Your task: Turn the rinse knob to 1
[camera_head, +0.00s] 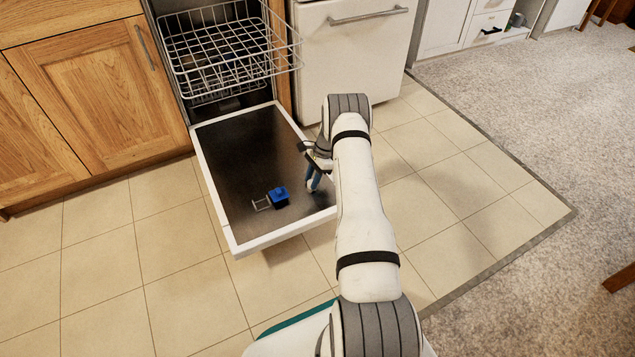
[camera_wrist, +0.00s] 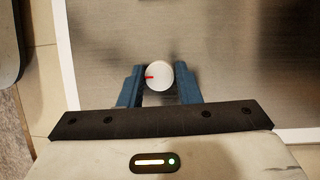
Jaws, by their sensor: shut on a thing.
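The rinse knob (camera_wrist: 159,76) is a round white knob with a red mark on its left side, seen in the wrist view on the metal inner face of the open dishwasher door (camera_wrist: 240,60). My gripper (camera_wrist: 160,78) has its two blue fingers on either side of the knob and is shut on it. No numbers can be read around the knob. In the head view my gripper (camera_head: 314,180) is over the right part of the door (camera_head: 235,150), and my arm and fingers hide the knob.
A blue dispenser part (camera_head: 278,197) with a small open flap lies on the door, left of my gripper. A wire rack (camera_head: 220,50) stands out above the door's back. Wooden cabinets (camera_head: 85,90) are at left, a white appliance (camera_head: 350,50) at right. Tiled floor (camera_head: 450,170) is clear.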

